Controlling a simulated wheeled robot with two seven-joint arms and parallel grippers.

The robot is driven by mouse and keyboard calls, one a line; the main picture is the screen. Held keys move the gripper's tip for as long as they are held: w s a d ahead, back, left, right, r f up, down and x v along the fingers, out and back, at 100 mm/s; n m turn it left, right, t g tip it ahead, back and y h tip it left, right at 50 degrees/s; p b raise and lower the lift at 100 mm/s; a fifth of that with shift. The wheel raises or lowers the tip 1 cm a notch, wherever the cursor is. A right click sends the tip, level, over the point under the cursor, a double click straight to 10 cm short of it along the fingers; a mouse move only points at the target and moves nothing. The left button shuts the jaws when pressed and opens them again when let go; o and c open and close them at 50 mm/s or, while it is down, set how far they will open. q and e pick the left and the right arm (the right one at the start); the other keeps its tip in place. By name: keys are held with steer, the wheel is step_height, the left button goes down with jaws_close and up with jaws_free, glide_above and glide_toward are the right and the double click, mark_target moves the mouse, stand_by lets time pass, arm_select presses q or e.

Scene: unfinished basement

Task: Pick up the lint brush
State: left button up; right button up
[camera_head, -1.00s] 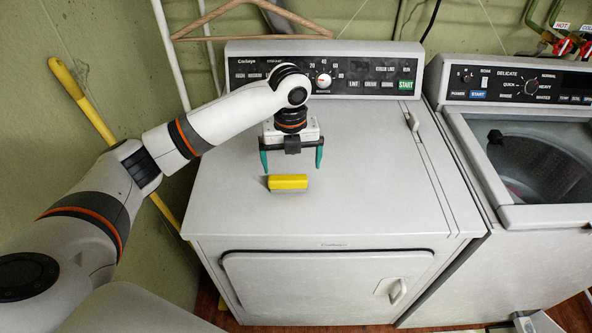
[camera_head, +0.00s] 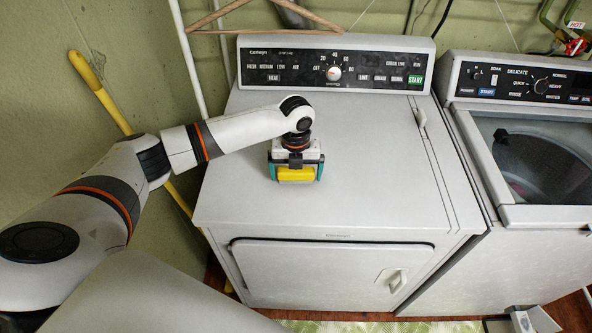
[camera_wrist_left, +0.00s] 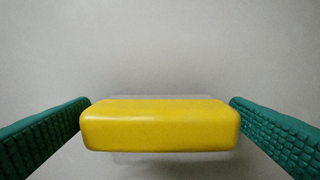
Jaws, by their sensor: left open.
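The lint brush is a small yellow block (camera_head: 296,174) lying on top of the dryer (camera_head: 370,190). It also shows large in the left wrist view (camera_wrist_left: 160,125), lying crosswise between the fingers. My left gripper (camera_head: 296,172) is down at the dryer top with its green fingers on either side of the brush. The underside of the brush is hidden. My right gripper is not in view.
The dryer's control panel (camera_head: 335,68) rises behind. A yellow-handled pole (camera_head: 100,92) leans at the left wall and a wooden hanger (camera_head: 235,14) hangs above the panel. The dryer top around the brush is clear.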

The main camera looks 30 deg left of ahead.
arm_select(q)
steer(key=shift+f, duration=0.7)
steer(key=c, duration=0.7)
step_height(320, 180, up, 9)
steer(key=shift+w+f+b, duration=0.1)
steer(key=shift+b, duration=0.95)
steer(key=shift+r, duration=0.7)
steer(key=o, duration=0.4)
steer(key=c, duration=0.3)
